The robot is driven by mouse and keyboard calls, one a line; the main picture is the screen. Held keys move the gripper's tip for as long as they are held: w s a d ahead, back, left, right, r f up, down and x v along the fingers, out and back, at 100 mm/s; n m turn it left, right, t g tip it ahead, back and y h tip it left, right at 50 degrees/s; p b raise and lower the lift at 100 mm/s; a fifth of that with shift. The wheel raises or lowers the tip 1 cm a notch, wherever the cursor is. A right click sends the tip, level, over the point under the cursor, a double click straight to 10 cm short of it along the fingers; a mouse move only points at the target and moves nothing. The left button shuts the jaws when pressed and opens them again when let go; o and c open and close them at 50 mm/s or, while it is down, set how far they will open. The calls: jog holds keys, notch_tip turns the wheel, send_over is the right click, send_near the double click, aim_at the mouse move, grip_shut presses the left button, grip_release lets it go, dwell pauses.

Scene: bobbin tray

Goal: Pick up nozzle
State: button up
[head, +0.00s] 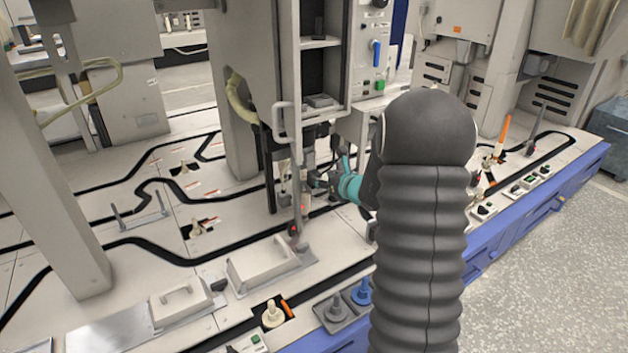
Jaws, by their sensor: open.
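No piece is clearly marked as the nozzle, and I cannot tell which one it is. Candidates are a blue upright piece (361,293) and a grey upright piece (336,309), each on a grey tray at the front edge of the bench. A cream upright piece (272,315) stands in a dark square opening to their left. My gripper (346,178) shows as small teal parts at the left of my black arm, above the bench and behind these pieces. It is open, and I see nothing in it. Much of it is hidden behind my arm.
A tall grey machine column with an upright handle (283,125) stands close to the left of my gripper. Covers with handles (262,262) lie on the bench. An orange stick (503,130) stands at right. The speckled floor (555,270) is clear at right.

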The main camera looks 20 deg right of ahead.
jog(key=shift+x, duration=2.75)
jog(key=shift+a, duration=0.1)
jog(key=shift+s, duration=0.1)
jog(key=c, duration=0.9)
